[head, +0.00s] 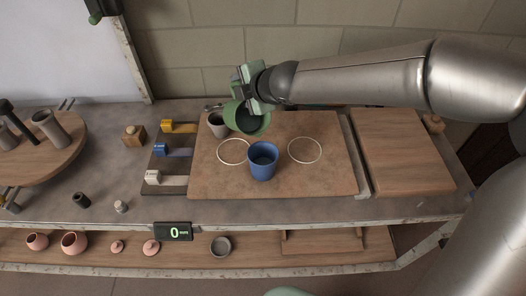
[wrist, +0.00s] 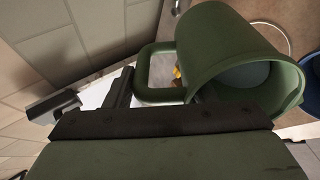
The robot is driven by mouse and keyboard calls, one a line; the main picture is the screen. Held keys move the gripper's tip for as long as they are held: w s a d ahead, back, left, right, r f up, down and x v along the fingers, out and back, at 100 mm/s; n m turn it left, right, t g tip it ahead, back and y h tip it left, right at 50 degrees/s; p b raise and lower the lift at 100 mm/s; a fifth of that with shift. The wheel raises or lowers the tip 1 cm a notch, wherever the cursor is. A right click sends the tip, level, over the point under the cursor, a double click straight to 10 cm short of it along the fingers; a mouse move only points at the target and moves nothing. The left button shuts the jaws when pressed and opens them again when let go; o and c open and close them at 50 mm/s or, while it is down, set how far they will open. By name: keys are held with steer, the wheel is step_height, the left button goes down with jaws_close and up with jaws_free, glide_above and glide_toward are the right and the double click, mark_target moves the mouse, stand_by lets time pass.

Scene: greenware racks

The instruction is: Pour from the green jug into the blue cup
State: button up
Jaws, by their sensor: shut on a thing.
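My gripper (head: 256,92) is shut on the green jug (head: 234,116) and holds it above the board, behind and a little left of the blue cup. The jug is tilted, its dark mouth turned toward the front right. In the wrist view the jug (wrist: 225,45) shows its open mouth and its handle loop (wrist: 143,72) beside the dark jaws. No stream shows, and I cannot tell what the jug holds. The blue cup (head: 263,170) stands upright on the board, apart from the jug; its edge shows at the right of the wrist view (wrist: 313,85).
A grey cup (head: 217,129) stands left of the jug. Two white rings (head: 305,139) mark the brown board (head: 310,180). Yellow, blue and white handled pieces (head: 172,152) sit to the left. A display (head: 174,231) reads 0 at the front. A wooden panel (head: 400,150) lies right.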

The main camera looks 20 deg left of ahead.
steer(key=shift+w+a+f+g+h, duration=0.25)
steer(key=shift+f+g+h, duration=0.15)
steer(key=shift+h, duration=0.1)
steer(key=shift+w+a+f+g+h, duration=0.1)
steer(key=shift+w+a+g+h, duration=0.15)
steer(key=shift+a+g+h, duration=0.2)
steer(key=shift+w+a+r+g+h, duration=0.4)
steer(key=shift+w+a+g+h, duration=0.2)
steer(key=shift+a+h, duration=0.25)
steer(key=shift+w+a+f+m+g+h, duration=0.3)
steer(key=shift+w+a+f+g+h, duration=0.2)
steer(key=shift+w+a+g+h, duration=0.6)
steer(key=shift+a+g+h, duration=0.1)
steer(key=shift+h, duration=0.2)
steer(key=shift+w+a+f+g+h, duration=0.1)
steer(key=shift+w+a+g+h, duration=0.35)
steer(key=shift+g+h, duration=0.3)
